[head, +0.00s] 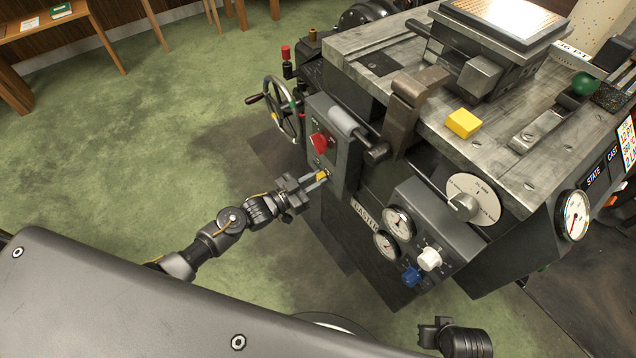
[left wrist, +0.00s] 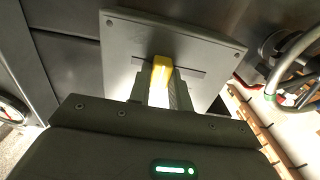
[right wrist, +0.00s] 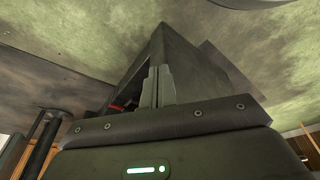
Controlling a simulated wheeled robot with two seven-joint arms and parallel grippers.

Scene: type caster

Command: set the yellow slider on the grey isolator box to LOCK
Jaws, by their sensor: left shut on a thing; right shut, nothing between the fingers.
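The grey isolator box (head: 345,150) is on the left side of the caster machine, with a red knob (head: 320,142) on its face. The yellow slider (head: 321,175) is low on that face. It also shows in the left wrist view (left wrist: 161,68), at a dark slot across the grey plate (left wrist: 200,45). My left gripper (head: 318,180) is shut on the yellow slider, with a finger on each side of it. Slot labels are not readable. My right gripper (right wrist: 158,85) is shut and empty, in front of a dark grey block; only its arm end shows low in the head view.
A handwheel (head: 283,112) stands just left of the box. Two gauges (head: 398,222), a white knob (head: 429,259) and a blue knob (head: 411,276) are to its right. A loose-looking yellow block (head: 463,123) sits on the machine top.

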